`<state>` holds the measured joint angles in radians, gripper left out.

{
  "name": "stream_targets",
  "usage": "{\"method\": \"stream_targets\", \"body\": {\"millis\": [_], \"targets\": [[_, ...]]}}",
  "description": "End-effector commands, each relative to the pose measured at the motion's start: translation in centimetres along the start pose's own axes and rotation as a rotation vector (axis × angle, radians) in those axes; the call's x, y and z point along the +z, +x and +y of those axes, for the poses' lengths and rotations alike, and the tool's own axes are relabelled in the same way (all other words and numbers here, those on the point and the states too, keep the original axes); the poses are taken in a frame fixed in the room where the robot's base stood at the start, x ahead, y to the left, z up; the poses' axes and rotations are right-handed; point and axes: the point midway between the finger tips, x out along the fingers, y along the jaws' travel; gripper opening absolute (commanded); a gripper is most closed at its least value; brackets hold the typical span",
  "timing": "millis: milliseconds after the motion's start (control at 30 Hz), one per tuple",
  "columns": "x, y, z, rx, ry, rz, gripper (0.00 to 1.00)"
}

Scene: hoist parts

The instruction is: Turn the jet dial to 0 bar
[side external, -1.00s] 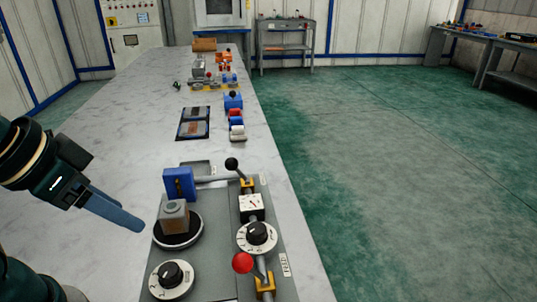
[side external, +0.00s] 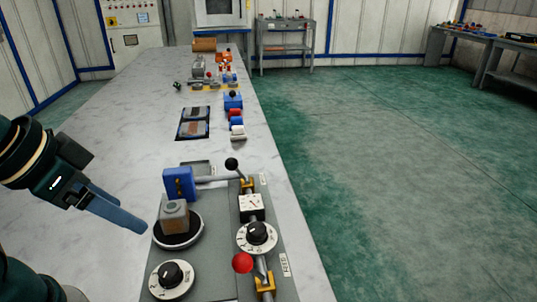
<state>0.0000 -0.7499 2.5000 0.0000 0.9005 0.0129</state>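Two white dials with black knobs sit on the grey panel: one at the right (side external: 257,237) beside the pipe, one at the front left (side external: 171,280). I cannot read their markings or tell for sure which is the jet dial. My gripper (side external: 146,229) is at the left, just left of the round black-topped stand (side external: 197,236) and above the table. It touches neither dial. Its fingers overlap in this view, so their opening cannot be judged.
A grey block (side external: 174,216) sits on the round stand with a blue block (side external: 179,184) behind it. A red-knobbed lever (side external: 242,263) and a black-knobbed lever (side external: 232,164) stand at the right. A small white gauge (side external: 251,207) sits between them. The marble table (side external: 110,150) is clear at left.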

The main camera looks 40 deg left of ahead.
Motion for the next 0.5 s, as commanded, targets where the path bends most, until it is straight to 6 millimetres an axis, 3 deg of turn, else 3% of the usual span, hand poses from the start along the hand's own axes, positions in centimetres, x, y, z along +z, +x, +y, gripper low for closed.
{"method": "stream_targets", "body": {"millis": [133, 300, 500], "targets": [[-0.4, -0.6, 0.0, 0.0, 0.114, 0.0, 0.74], [-3.6, -2.2, 0.2, 0.007, 0.34, -0.001, 0.74], [-7.9, -2.5, 1.1, 0.044, 0.612, -0.057, 0.74]]}}
